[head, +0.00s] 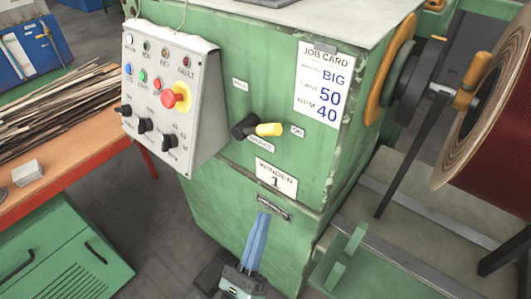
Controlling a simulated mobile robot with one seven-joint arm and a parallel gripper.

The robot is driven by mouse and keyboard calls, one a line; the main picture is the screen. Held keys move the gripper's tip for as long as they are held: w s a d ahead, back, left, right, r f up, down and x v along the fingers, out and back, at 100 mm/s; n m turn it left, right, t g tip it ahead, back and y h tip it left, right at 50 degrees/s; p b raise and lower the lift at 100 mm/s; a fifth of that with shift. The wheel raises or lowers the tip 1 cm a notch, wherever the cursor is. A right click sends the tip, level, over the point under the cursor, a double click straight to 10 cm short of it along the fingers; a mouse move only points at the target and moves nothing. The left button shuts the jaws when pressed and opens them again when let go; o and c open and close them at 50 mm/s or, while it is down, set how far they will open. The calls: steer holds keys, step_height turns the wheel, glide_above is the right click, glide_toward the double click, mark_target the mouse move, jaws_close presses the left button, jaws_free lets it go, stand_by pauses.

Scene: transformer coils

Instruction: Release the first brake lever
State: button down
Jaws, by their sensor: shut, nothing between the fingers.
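The brake lever (268,129) has a yellow grip on a black hub and sits on the front of the green winder cabinet (225,205). The yellow grip points right, toward the label "ON" (297,131); another small label sits up and left of the hub. A label below the lever is partly readable as the brake label. My gripper (262,218) shows at the bottom centre with its blue fingers together and empty. It points up, below the "WINDER 1" plate, and appears apart from the lever.
A grey control box (172,95) with a red emergency button juts out left of the lever. A job card (319,85) hangs at upper right. A copper-red coil (495,130) and its shaft stand at right. An orange bench (70,165) with strips is at left.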

mark_target(262, 126)
steer(key=a+r+p+x, duration=0.2)
steer(key=p+x, duration=0.2)
steer(key=x, duration=0.9)
steer(key=shift+s, duration=0.25)
steer(key=shift+r+y, duration=0.15)
steer(key=shift+y, duration=0.15)
